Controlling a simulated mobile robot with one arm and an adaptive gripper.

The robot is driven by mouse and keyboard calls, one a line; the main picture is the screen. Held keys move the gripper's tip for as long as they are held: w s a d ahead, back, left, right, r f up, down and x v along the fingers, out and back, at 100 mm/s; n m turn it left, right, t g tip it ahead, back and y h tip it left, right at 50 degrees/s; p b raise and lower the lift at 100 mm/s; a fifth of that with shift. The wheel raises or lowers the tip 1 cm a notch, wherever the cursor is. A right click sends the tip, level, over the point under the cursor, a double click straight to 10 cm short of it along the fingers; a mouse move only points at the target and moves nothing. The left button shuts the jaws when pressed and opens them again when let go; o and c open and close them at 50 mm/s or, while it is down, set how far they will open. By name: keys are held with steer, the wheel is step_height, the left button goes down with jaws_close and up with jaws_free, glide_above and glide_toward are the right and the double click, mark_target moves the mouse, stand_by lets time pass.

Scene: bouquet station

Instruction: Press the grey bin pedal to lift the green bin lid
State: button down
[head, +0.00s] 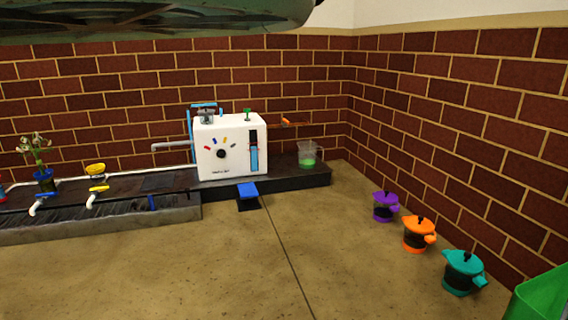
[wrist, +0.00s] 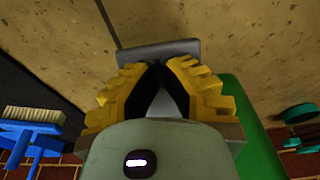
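The grey pedal (wrist: 158,49) shows in the wrist view as a flat bar just beyond my fingertips. My gripper (wrist: 158,66) has yellow ribbed fingers with black inner pads, and their tips meet with nothing seen between them. The tips overlap the pedal's near edge in the picture; I cannot tell whether they touch it. The green bin (wrist: 248,125) is right of the gripper, partly hidden by it. In the head view only part of the green bin (head: 542,297) shows at the lower right corner. I cannot make out its lid. The pedal and gripper are not seen in the head view.
Purple (head: 384,207), orange (head: 418,234) and teal (head: 463,272) lidded pots stand along the right brick wall. A white machine (head: 231,147) and a glass jug (head: 308,156) stand at the back. A blue brush (wrist: 32,125) lies left in the wrist view. The middle floor is clear.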

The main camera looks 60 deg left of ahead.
stand_by(0.3)
steer(key=w+p+v, duration=0.1)
steer(key=p+v, duration=0.7)
steer(key=shift+w+d+r, duration=0.25)
steer(key=shift+d+r, duration=0.05)
steer(key=shift+r, duration=0.3)
